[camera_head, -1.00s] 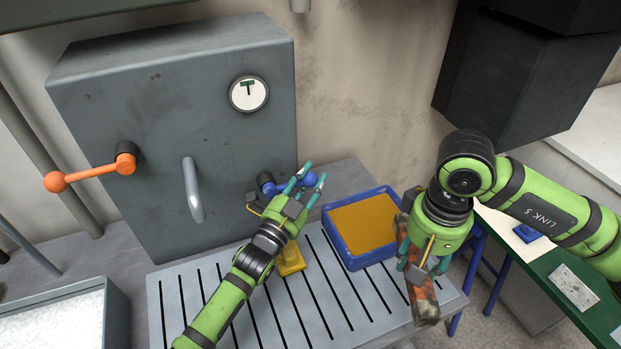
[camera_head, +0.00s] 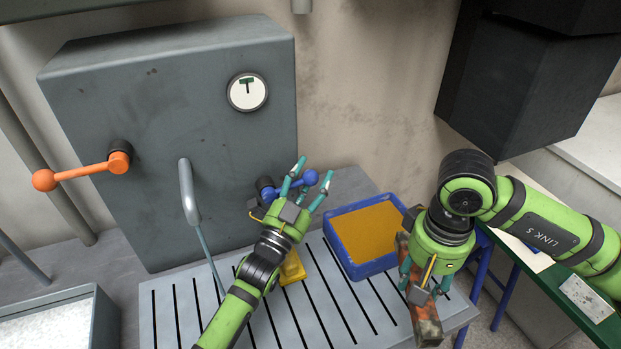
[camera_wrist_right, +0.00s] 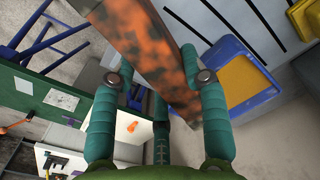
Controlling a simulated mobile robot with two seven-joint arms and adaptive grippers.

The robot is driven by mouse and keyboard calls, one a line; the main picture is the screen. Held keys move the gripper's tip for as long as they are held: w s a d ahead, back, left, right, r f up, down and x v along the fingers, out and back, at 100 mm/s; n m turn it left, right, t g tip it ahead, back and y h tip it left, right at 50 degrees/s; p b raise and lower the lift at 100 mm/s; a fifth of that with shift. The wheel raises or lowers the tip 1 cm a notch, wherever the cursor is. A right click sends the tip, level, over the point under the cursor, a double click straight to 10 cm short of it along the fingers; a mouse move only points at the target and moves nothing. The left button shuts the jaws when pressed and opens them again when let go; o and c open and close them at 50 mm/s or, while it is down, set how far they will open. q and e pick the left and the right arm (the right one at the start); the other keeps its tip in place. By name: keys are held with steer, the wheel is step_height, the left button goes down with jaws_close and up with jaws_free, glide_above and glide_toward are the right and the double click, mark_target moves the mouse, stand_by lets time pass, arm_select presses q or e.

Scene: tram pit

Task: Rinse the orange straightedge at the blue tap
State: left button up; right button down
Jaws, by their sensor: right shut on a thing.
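The orange straightedge (camera_head: 427,325), mottled with dark grime, is held by my right gripper (camera_head: 424,282) over the right end of the slatted grate. In the right wrist view the straightedge (camera_wrist_right: 140,45) lies between the fingers. The blue tap (camera_head: 305,180) is on the lower right of the grey cabinet front. My left gripper (camera_head: 313,180) is at the blue tap with fingers spread and open; whether they touch it I cannot tell. A thin stream (camera_head: 208,255) falls from the grey spout (camera_head: 187,190) to the grate, well left of the straightedge.
An orange lever (camera_head: 85,172) is on the cabinet's left. A yellow object (camera_head: 293,268) is partly hidden by my left arm. A green table (camera_head: 560,300) is at right.

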arm_select(q)
steer(key=v, duration=1.2)
stand_by(0.5)
